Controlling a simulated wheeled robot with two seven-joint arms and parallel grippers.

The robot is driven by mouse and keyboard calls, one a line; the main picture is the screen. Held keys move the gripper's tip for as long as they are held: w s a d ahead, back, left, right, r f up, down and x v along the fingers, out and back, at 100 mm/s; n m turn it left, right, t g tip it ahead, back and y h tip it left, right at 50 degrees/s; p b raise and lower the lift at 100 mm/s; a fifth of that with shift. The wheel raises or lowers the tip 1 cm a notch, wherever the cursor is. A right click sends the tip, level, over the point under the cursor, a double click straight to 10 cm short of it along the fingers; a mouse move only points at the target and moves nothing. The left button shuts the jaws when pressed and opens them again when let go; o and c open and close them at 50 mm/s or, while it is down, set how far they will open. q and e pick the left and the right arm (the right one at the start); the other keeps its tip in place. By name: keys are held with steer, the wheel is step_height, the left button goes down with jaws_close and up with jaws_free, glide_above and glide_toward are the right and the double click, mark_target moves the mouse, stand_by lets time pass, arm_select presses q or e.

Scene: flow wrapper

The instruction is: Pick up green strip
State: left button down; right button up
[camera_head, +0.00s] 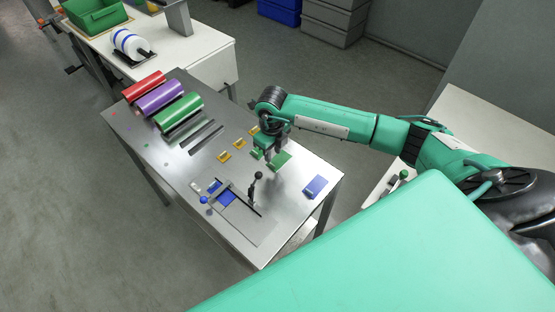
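A flat green strip (281,161) lies at the right part of the grey metal table, partly covered by my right gripper. My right gripper (269,157) reaches in from the right and points down at the strip's left end. At this size I cannot tell whether its fingers are open, shut or touching the strip. My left gripper is not in view.
Red (144,86), purple (161,97) and green (179,112) rolls lie at the table's far left. Small yellow pieces (239,143) sit left of the gripper. A blue strip (315,186) lies on the right, and a lever fixture (228,197) stands in front.

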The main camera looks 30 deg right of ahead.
mark_target(272, 164)
steer(key=f+p, duration=0.1)
steer(key=f, duration=0.2)
steer(key=shift+s+a+f+p, duration=0.15)
steer(key=shift+a+f+p, duration=0.15)
steer(key=shift+a+p, duration=0.1)
steer(key=shift+f, duration=0.55)
steer(key=shift+d, duration=0.1)
jaws_close()
steer(key=shift+r, duration=0.1)
